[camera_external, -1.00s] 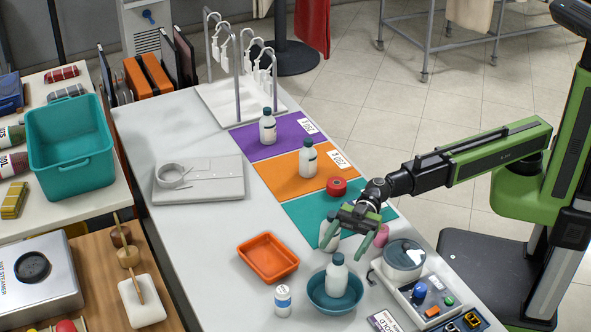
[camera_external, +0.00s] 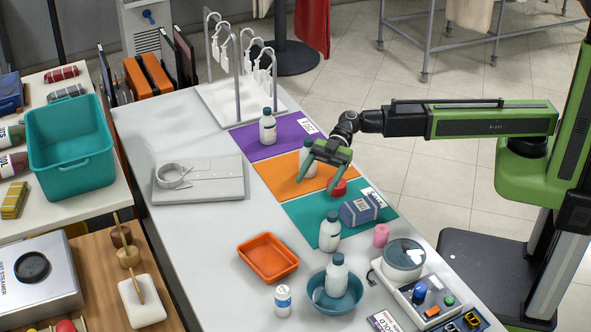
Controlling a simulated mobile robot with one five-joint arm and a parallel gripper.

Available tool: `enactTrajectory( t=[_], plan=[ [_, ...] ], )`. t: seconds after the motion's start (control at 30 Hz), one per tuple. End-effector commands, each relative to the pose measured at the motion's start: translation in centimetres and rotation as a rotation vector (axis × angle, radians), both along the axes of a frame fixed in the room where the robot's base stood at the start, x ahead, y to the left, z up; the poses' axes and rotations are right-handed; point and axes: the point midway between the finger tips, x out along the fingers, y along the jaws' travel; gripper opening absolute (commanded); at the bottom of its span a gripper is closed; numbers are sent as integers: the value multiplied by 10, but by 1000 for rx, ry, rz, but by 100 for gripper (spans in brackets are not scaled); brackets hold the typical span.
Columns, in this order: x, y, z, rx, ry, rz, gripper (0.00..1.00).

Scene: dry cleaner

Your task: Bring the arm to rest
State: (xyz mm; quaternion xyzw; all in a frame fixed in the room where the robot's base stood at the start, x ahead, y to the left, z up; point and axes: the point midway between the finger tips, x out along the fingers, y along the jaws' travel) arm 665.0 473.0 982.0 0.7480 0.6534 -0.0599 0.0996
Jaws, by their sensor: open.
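My gripper (camera_external: 317,187) is open and empty. In the picture it hangs over the orange mat (camera_external: 276,180), its fingers pointing down. It partly covers a white bottle with a dark cap (camera_external: 306,167) and a red roll (camera_external: 339,188) behind it. I cannot tell its exact height, but no thing is between its fingers. My arm reaches left from the green column, with its upper link about level.
The teal mat (camera_external: 298,211) bears a white bottle (camera_external: 330,232) and a blue package (camera_external: 360,210). A bottle (camera_external: 267,127) stands on the purple mat (camera_external: 246,144). A teal bowl (camera_external: 318,300), an orange tray (camera_external: 252,262) and a pink roll (camera_external: 381,235) are nearer.

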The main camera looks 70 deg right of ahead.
Motion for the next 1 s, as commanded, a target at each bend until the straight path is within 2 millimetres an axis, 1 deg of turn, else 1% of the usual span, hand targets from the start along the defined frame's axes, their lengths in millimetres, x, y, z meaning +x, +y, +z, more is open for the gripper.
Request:
enactTrajectory(
  t=[0.03, 0.07, 0.1, 0.17, 0.2, 0.27, 0.3, 0.37, 0.4, 0.43, 0.5, 0.57, 0.6, 0.63, 0.7, 0.8, 0.9, 1.0],
  plan=[
    [18, -45, 13, -43, 11, -12, 73],
    [25, -70, 12, -72, 20, -11, 73],
    [32, -104, 11, -110, 35, -12, 73],
    [39, -150, 9, -160, 62, -12, 73],
    [42, -178, 8, -190, 81, -14, 73],
    [43, -214, 6, -227, 110, -16, 73],
    [43, -236, 5, -249, 128, -17, 73],
    [41, -266, 4, -279, 156, -19, 73],
    [39, -285, 3, -297, 176, -22, 73],
    [38, -299, 3, -311, 192, -24, 73],
    [31, -330, -3, -349, 243, -36, 73],
    [22, -354, -17, -394, 310, -59, 73],
    [13, -365, -32, -432, 372, -83, 73],
    [7, -371, -45, -463, 422, -109, 73],
    [-7, -380, -76, -536, 539, -180, 73],
    [-23, -390, -115, -630, 688, -303, 73],
    [-37, -401, -147, -712, 811, -438, 73],
    [-50, -413, -174, -778, 909, -579, 73]
  ],
)
